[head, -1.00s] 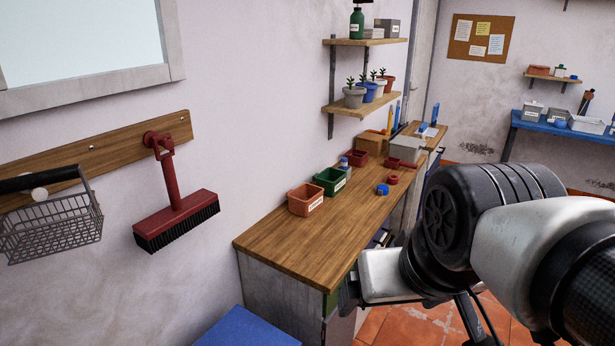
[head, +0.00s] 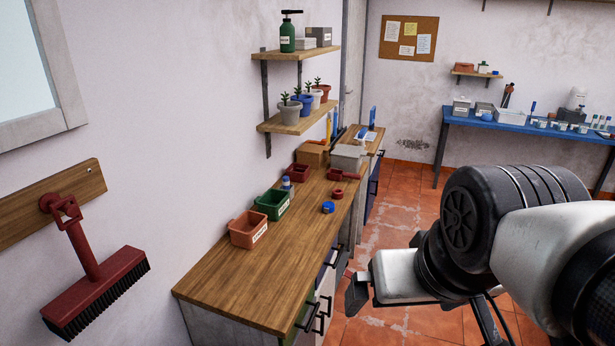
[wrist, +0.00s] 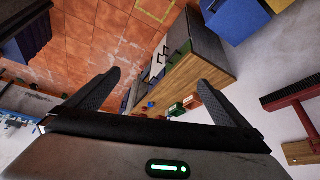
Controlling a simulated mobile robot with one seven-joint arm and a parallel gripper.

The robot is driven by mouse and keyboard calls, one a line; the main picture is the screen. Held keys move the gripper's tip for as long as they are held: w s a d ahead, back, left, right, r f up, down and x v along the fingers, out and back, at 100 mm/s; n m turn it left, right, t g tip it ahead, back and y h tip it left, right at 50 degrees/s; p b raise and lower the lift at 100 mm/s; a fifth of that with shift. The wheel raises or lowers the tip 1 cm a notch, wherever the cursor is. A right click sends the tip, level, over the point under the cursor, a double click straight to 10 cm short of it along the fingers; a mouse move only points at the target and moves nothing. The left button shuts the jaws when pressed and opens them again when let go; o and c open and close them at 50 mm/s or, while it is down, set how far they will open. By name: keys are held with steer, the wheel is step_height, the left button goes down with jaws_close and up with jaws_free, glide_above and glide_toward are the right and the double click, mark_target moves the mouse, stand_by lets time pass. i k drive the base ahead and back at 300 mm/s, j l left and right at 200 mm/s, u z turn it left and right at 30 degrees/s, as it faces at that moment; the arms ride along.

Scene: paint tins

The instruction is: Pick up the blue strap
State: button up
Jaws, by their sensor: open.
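A small blue coiled item (head: 328,207), which looks like the blue strap, lies on the wooden bench top right of the green bin. A small blue spot in the wrist view (wrist: 151,104) looks like the same item, far off between the fingers. My gripper (wrist: 160,82) is open and empty, its two dark fingers spread wide. In the head view, part of my gripper (head: 357,289) shows in front of the bench, to the right of its near end and well away from the blue item. Its fingertips are not clear there.
The wooden bench (head: 240,288) holds an orange bin (head: 247,231), a green bin (head: 273,204) and a small red coil (head: 337,193) close behind the blue one. A shelf with potted plants (head: 292,122) hangs above. Open tiled floor (head: 400,210) lies to the right.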

mark_target(328, 206)
steer(key=k, duration=0.4)
steer(key=k+u, duration=0.1)
steer(key=u, duration=0.65)
steer(key=k+j+u, duration=0.1)
steer(key=u, duration=0.3)
steer(key=l+u, duration=0.15)
steer(key=u, duration=0.2)
steer(key=i+l+u, duration=0.1)
steer(key=u, duration=0.3)
steer(key=l+u, duration=0.2)
steer(key=u, duration=0.15)
steer(key=i+l, duration=0.1)
steer(key=l, duration=3.65)
steer(key=i+l, duration=0.15)
steer(key=l, duration=1.7)
